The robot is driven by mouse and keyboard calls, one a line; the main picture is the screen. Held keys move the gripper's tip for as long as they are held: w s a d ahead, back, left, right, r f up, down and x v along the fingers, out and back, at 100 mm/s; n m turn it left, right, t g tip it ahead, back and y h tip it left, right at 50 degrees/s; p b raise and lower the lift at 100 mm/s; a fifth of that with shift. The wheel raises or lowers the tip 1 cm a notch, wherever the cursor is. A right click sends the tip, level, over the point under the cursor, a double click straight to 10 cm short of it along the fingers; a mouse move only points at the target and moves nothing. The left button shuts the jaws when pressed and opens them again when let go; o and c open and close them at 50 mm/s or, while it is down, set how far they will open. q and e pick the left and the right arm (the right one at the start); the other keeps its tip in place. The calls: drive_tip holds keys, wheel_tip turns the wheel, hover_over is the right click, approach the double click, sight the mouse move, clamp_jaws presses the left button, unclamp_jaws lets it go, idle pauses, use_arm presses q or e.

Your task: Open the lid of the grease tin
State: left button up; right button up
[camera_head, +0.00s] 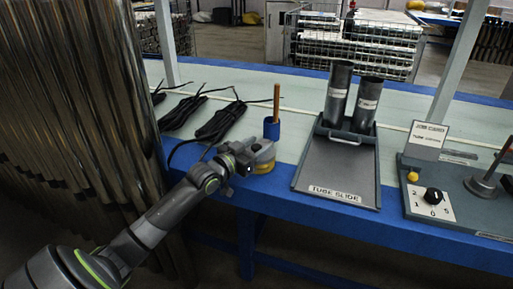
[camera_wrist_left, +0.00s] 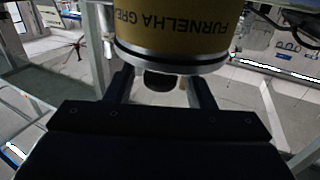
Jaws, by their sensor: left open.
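The grease tin (camera_head: 264,157) is a yellow round tin near the front edge of the blue-framed bench in the head view. In the left wrist view the tin (camera_wrist_left: 180,28) fills the top centre, with upside-down lettering and a silver and dark rim. A small dark rounded piece (camera_wrist_left: 160,81) shows at that rim. My left gripper (camera_head: 248,154) is at the tin's left side in the head view, partly covering it. In the left wrist view my left gripper (camera_wrist_left: 160,80) is open, its fingers apart on either side of the dark piece; contact cannot be told. My right gripper is out of view.
A blue holder with a wooden handle (camera_head: 276,103) stands just behind the tin. Black cable bundles (camera_head: 217,122) lie to its left. The tube slide tray (camera_head: 335,172) with two dark tubes is to its right, then a control box (camera_head: 430,203). Tall metallic strips (camera_head: 75,100) stand at left.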

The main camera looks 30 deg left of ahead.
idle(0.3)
use_arm(q)
clamp_jaws()
idle(0.3)
